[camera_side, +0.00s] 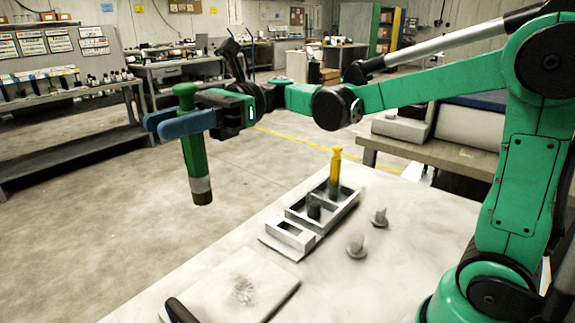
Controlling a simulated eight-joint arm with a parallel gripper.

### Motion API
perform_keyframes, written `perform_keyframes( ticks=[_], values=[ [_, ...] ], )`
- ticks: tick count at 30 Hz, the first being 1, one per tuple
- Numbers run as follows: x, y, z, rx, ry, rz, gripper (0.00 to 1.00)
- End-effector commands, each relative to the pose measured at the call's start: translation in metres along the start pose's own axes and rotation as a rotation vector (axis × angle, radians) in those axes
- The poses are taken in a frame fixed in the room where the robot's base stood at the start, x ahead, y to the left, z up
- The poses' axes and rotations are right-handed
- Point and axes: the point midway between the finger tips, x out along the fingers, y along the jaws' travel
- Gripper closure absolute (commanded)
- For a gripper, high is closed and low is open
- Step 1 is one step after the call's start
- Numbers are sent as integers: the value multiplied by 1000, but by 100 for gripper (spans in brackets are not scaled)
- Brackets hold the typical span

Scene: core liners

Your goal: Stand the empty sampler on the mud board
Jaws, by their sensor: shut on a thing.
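My gripper (160,125) has blue fingers and is shut on a green sampler (193,155), high at the left of the view. The sampler hangs nearly upright, tilted slightly, with a knobbed top above the fingers and a pale band near its dark lower end. Nothing touches its lower end. Whether it is empty inside cannot be seen. A pale square board (215,292) with a patch of dark crumbs on it lies on the table at the front; it looks like the mud board. The sampler is well above the board's level.
A grey compartmented tray (322,222) stands mid-table, holding a yellow-topped sampler (335,165) and a dark short piece. A small open white box (290,236) adjoins it. Two small grey knobbed pieces (356,246) (379,217) stand to the right. A dark handle (180,311) lies at the board's front edge.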

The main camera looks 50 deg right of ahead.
Motion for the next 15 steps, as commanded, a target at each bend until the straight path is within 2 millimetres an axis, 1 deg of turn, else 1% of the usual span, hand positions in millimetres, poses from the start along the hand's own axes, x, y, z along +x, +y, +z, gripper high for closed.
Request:
perform_keyframes(
  ticks=[1, 5, 8, 15],
  values=[
    [8, 5, 0, 0, 0, 23, 100],
    [14, 9, -12, 0, 0, 44, 100],
    [14, 9, -31, 0, 0, 44, 100],
    [14, 8, -87, 0, 0, 43, 100]
  ],
)
